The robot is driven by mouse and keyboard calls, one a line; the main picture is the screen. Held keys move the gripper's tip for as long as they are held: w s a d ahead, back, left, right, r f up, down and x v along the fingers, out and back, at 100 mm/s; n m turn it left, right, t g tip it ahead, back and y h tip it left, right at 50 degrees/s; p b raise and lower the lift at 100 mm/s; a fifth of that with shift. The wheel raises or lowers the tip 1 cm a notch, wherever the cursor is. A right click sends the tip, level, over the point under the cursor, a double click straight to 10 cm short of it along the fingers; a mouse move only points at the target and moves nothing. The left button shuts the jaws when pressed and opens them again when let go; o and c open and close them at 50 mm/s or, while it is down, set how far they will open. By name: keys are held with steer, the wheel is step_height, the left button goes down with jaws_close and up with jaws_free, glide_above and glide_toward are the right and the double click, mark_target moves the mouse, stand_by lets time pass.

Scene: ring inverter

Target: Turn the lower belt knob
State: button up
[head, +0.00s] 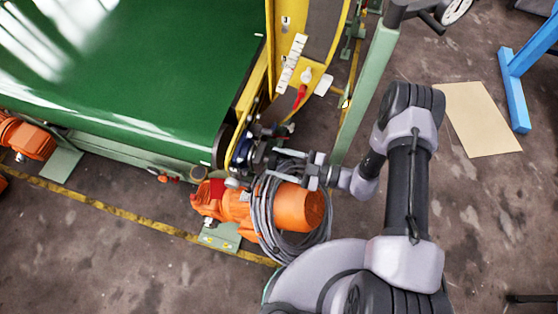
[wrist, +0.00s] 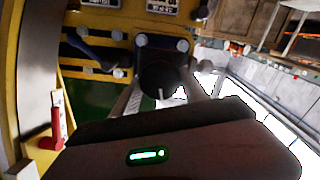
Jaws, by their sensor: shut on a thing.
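A round black knob (wrist: 162,78) with a white mark is near the middle of the wrist view, on a dark square base with round pale bolts on a yellow panel (wrist: 110,18). The fingers of my gripper (wrist: 166,90) lie on either side of the knob and are shut on it. In the head view my gripper (head: 258,157) reaches left to the side of the yellow machine frame (head: 257,82), beside the green belt (head: 150,75). The knob is hard to make out there, partly hidden by my gripper.
An orange motor (head: 300,207) with a coiled grey cable (head: 262,222) lies just below my gripper. A red handle (head: 301,94) is on the frame above, and it shows in the wrist view (wrist: 54,135). A green post (head: 365,85) stands to the right. Open floor lies further right.

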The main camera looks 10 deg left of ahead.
steer(key=shift+m, duration=0.5)
steer(key=o, duration=1.4)
steer(key=shift+c, duration=0.2)
steer(key=s+d+p, duration=0.1)
steer(key=d+p, duration=0.2)
steer(key=d, duration=1.4)
steer(key=shift+s+d, duration=0.2)
